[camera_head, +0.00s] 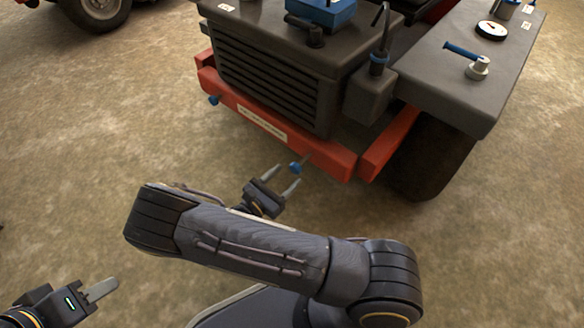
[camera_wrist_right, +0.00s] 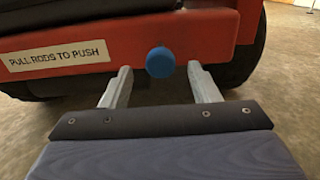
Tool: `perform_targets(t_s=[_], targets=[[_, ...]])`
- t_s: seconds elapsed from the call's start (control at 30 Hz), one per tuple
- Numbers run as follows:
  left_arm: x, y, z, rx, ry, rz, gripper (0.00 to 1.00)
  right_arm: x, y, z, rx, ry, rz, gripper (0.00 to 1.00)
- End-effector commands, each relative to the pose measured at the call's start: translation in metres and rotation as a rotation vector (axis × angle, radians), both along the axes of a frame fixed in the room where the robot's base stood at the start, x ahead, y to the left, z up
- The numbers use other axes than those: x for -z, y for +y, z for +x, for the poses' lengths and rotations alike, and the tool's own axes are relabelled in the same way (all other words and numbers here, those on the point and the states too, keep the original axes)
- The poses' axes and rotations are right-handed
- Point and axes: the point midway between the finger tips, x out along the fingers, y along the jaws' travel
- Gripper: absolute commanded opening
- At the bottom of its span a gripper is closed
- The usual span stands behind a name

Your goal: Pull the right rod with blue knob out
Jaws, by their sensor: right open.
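The right rod with a blue knob (camera_head: 295,167) sticks out of the red front bumper (camera_head: 330,157) of a tractor-like machine, near the bumper's right end. My right gripper (camera_head: 285,181) is open, with its two fingers pointing at the bumper. In the right wrist view the blue knob (camera_wrist_right: 160,62) shows between and just beyond the fingertips; I cannot tell whether it is within the jaws. A second blue knob (camera_head: 214,100) is at the bumper's left end. My left gripper (camera_head: 101,290) is low at the left, away from the machine; its jaw opening is unclear.
A label reading "PULL RODS TO PUSH" (camera_wrist_right: 58,58) is on the bumper. A dark tyre (camera_head: 428,160) stands right of the bumper. A blue-handled lever (camera_head: 462,51) is on the fender. The dirt floor in front is clear.

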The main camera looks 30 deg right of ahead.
Motion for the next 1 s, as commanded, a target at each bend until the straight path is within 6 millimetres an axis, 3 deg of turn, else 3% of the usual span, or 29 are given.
perform_targets(t_s=[0.1, 0.3, 0.83, 1.0], targets=[[-0.007, 0.0, 0.0, 0.0, 0.0, 0.0, 0.36, -0.002, 0.018, -0.007, -0.002, 0.0, 0.001, 0.55], [-0.01, 0.0, 0.0, 0.0, 0.0, 0.0, 0.36, 0.0, 0.03, -0.013, 0.0, 0.001, 0.0, 0.55], [-0.009, 0.0, 0.0, 0.0, 0.0, 0.0, 0.36, 0.0, 0.03, -0.013, 0.004, 0.001, 0.002, 0.55], [-0.01, 0.0, 0.0, 0.0, 0.0, 0.0, 0.36, -0.011, 0.02, -0.022, 0.118, -0.017, 0.115, 0.55]])
